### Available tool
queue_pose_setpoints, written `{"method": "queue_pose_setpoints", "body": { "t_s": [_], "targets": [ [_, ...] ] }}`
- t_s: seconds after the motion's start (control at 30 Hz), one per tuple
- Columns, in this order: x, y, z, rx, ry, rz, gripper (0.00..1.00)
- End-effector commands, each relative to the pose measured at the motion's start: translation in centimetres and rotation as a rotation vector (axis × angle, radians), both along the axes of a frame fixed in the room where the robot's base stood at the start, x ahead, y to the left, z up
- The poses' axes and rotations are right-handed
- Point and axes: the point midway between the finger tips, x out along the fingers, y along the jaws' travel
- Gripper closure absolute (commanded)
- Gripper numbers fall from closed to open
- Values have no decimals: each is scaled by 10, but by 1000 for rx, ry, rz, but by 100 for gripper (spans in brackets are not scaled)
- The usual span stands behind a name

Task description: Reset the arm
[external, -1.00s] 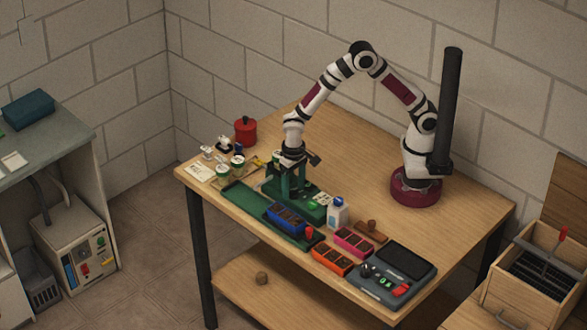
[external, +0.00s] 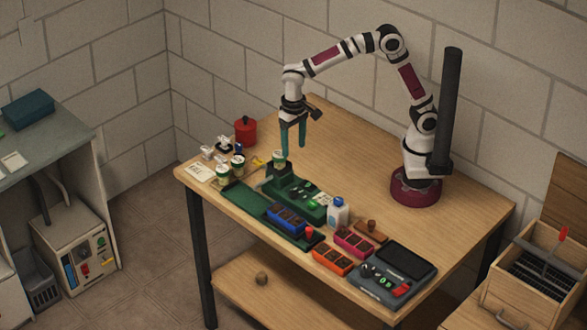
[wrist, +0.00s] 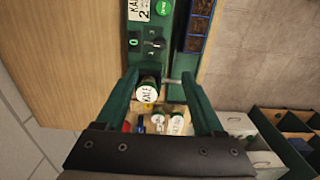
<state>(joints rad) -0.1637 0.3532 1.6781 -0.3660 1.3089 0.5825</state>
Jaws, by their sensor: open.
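My gripper (external: 293,145) is open and empty, raised above the back end of the green machine (external: 312,209) on the table. Its two green fingers point down and are spread apart, and they also show in the wrist view (wrist: 159,78). A small cup (external: 279,158) with a green and white body stands upright on the machine's back end, below and slightly left of the fingertips. In the wrist view its white top (wrist: 147,96) reads KALE and appears between the fingers. The cup is apart from the fingers in the external view.
A green tray (external: 238,200) runs along the machine's front side, with a blue planter (external: 287,217) on it. A white bottle (external: 338,213), pink and orange planters and a dark scale (external: 398,276) stand to the right. A red pot (external: 245,132) and several cups stand left. The back table is clear.

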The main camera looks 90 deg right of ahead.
Motion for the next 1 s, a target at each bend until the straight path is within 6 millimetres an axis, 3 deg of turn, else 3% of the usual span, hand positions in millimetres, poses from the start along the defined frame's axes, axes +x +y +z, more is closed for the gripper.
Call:
{"method": "queue_pose_setpoints", "body": {
  "t_s": [0.27,0.37,0.47,0.53,0.6,0.7,0.8,1.0],
  "targets": [
    [0,0,0,0,0,0,30],
    [-15,-5,8,8,0,14,30],
    [-75,-19,30,44,3,77,30],
    [-131,-28,37,76,4,139,30],
    [-181,-32,34,107,3,196,30],
    [-233,-32,22,141,-2,260,30],
    [-258,-31,12,157,-4,295,30],
    [-263,-30,10,161,-3,303,30]
  ]
}}
